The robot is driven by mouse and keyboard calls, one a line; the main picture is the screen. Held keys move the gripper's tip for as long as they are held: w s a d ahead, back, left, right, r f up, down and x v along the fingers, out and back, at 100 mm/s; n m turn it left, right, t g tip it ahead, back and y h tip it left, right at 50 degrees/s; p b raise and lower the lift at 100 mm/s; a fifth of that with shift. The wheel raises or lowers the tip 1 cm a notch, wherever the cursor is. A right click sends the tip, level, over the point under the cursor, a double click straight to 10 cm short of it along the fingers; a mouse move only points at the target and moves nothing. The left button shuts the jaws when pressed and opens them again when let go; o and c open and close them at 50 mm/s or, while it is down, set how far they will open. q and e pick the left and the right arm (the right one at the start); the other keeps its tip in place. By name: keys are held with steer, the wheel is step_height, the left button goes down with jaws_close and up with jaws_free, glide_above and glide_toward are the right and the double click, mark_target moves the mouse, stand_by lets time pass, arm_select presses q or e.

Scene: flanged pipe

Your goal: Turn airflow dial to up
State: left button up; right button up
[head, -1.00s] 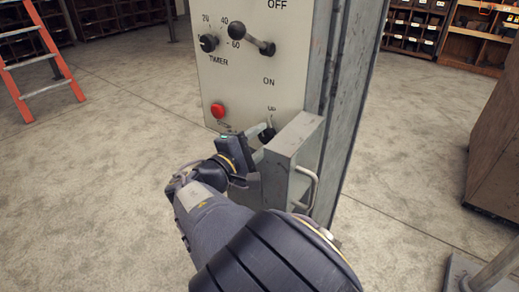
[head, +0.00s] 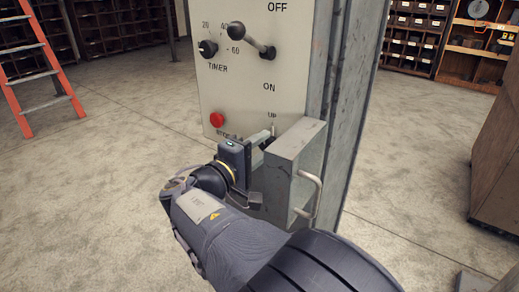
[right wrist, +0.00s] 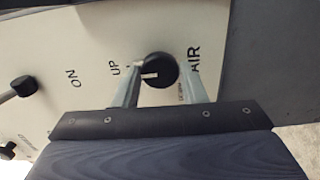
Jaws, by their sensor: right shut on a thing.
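The airflow dial (right wrist: 160,70) is a round black knob with a white mark, on the pale control panel. In the right wrist view the mark points left, toward the UP label (right wrist: 113,68); the AIR label (right wrist: 195,60) is on the opposite side. My right gripper (head: 267,139) is at the panel's lower right, shut on the dial, with one finger on each side of it. In the head view the gripper and a grey box hide most of the dial. My left gripper is out of view.
The grey box with a handle (head: 296,165) stands out from the panel right beside my gripper. A red button (head: 216,119), the timer knob (head: 207,48) and a lever (head: 252,42) are on the panel. Open floor lies left, with an orange ladder (head: 45,75).

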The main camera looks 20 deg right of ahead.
steer(key=o, duration=1)
steer(key=v, duration=0.8)
steer(key=shift+p, duration=0.35)
